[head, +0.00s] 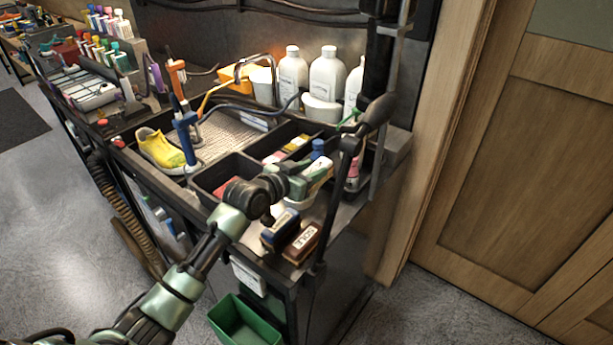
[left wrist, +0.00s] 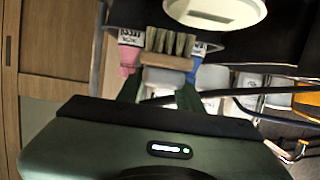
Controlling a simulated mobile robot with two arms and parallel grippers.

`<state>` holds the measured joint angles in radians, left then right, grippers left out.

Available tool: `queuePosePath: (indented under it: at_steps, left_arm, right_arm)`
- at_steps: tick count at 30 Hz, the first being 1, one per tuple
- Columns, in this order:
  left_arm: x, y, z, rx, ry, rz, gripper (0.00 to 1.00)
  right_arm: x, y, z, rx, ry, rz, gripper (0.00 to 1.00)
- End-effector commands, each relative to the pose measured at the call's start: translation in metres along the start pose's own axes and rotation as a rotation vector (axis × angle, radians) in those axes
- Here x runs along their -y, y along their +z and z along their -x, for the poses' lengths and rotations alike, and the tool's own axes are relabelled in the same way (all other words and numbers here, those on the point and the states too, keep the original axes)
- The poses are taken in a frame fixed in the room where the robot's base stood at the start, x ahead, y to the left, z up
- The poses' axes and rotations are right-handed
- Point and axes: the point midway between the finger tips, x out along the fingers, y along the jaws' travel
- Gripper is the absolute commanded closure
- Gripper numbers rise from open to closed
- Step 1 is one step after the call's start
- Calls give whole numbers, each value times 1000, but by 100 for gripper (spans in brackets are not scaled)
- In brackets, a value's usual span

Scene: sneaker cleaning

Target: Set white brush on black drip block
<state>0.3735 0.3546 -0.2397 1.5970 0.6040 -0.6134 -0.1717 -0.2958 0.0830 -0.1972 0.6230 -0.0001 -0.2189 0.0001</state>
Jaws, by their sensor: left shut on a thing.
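My left gripper (head: 312,180) reaches over the front of the cart's work area. In the left wrist view, its two green fingers (left wrist: 159,98) are shut on a brush with pale bristles (left wrist: 168,43) and a light body (left wrist: 165,61). The bristles point away from the palm. In the head view the gripper largely hides the brush. I cannot make out the black drip block with certainty. My right gripper is not in view.
A dark blue brush (head: 280,229) and a brown brush (head: 302,243) lie at the cart's front edge. Black bins (head: 228,167), a yellow sneaker (head: 160,150) and white bottles (head: 327,75) stand behind. A green bin (head: 240,322) is below. A dark post rises right of the gripper.

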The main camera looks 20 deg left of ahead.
Motion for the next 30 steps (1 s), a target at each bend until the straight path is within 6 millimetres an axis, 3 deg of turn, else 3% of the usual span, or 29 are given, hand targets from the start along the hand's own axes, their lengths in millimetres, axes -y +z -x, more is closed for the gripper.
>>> queuePosePath:
  at_steps: [21,30]
  left_arm:
    - [0,-14,-57,-2,1,1,100]
    - [0,-19,-71,-2,0,1,100]
  right_arm:
    - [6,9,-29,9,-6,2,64]
    - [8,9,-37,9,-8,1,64]
